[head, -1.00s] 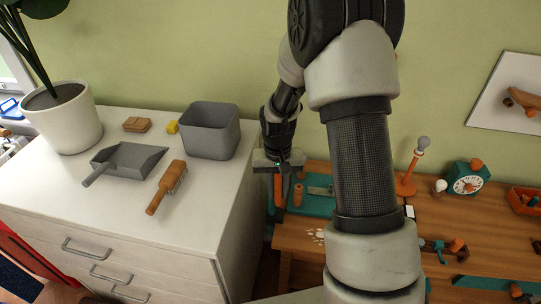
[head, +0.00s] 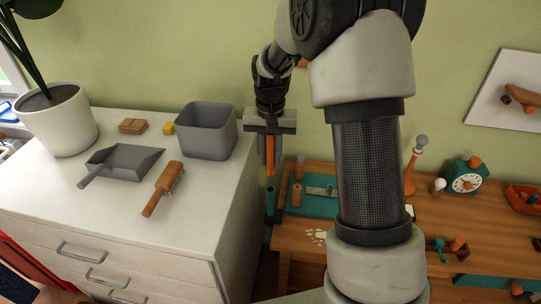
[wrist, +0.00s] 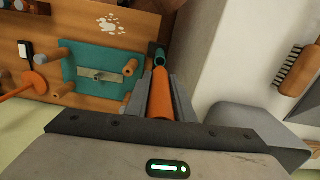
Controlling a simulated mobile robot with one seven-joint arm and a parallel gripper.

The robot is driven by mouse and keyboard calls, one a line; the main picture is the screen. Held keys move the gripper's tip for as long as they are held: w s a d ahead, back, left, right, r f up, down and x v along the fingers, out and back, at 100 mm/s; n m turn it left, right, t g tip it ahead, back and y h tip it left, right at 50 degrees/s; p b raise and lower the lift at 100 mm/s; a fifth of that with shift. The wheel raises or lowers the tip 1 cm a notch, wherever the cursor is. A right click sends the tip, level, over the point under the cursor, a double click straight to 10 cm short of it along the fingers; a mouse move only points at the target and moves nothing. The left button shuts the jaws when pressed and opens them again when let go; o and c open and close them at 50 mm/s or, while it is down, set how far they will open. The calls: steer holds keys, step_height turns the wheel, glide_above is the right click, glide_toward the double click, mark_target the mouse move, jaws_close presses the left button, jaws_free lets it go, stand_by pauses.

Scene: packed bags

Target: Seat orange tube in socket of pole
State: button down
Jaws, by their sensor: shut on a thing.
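My gripper (head: 270,160) is shut on the orange tube (head: 270,165), which hangs upright, its lower end pointing down. In the wrist view the orange tube (wrist: 160,95) lies between the two grey fingers. A teal pole (head: 270,203) stands at the left edge of the workbench, below the tube in the head view. Its open top, the socket, shows in the wrist view (wrist: 160,56) just past the tube's tip. The tube looks apart from the pole in the head view. I cannot tell how exactly they line up.
A teal board (head: 298,208) with wooden pegs lies on the wooden workbench (head: 300,240) right of the pole. A white cabinet (head: 225,205) carrying a grey bin (head: 206,135) stands close on the left. A brush (head: 163,187) and dustpan (head: 122,163) lie on it.

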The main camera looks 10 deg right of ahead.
mark_target(270, 170)
steer(key=shift+f+b, duration=1.7)
steer(key=shift+f, duration=1.05)
steer(key=shift+f+b, duration=1)
steer(key=shift+f, duration=0.75)
steer(key=c, duration=1.5)
jaws_free()
steer(key=shift+o, duration=0.2)
steer(key=shift+r, duration=0.1)
step_height(270, 170, up, 17)
steer(key=shift+r+p, duration=0.15)
steer(key=shift+p, duration=0.55)
